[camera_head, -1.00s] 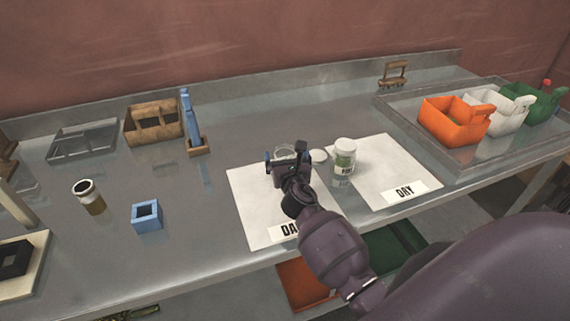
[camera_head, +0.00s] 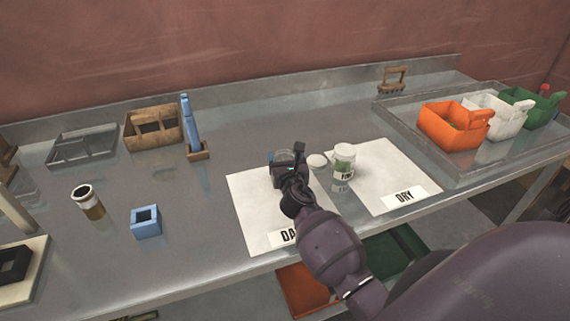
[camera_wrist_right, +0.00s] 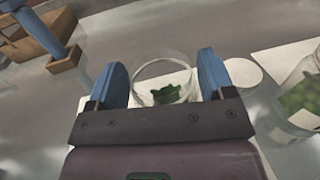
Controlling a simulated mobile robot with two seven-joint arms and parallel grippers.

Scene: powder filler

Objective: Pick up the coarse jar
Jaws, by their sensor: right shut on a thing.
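An open clear glass jar (camera_wrist_right: 163,93) with green bits in its bottom, taken as the coarse jar, is between the two blue fingers of my right gripper (camera_wrist_right: 163,68) in the right wrist view. In the head view the jar's rim (camera_head: 284,155) shows just beyond my right gripper (camera_head: 284,161), at the far edge of the left white sheet. The gripper is shut on the jar. The jar's label is hidden, and I cannot tell whether it is lifted. A second, labelled jar (camera_head: 343,163) with green contents stands to the right. My left gripper is out of view.
A round white lid (camera_head: 317,160) lies between the jars. The right sheet (camera_head: 385,177) is marked DRY. A tray (camera_head: 420,122) with orange, white and green scoop bins stands right. A blue square holder (camera_head: 146,222), brown jar (camera_head: 88,203) and wooden box (camera_head: 153,127) are left.

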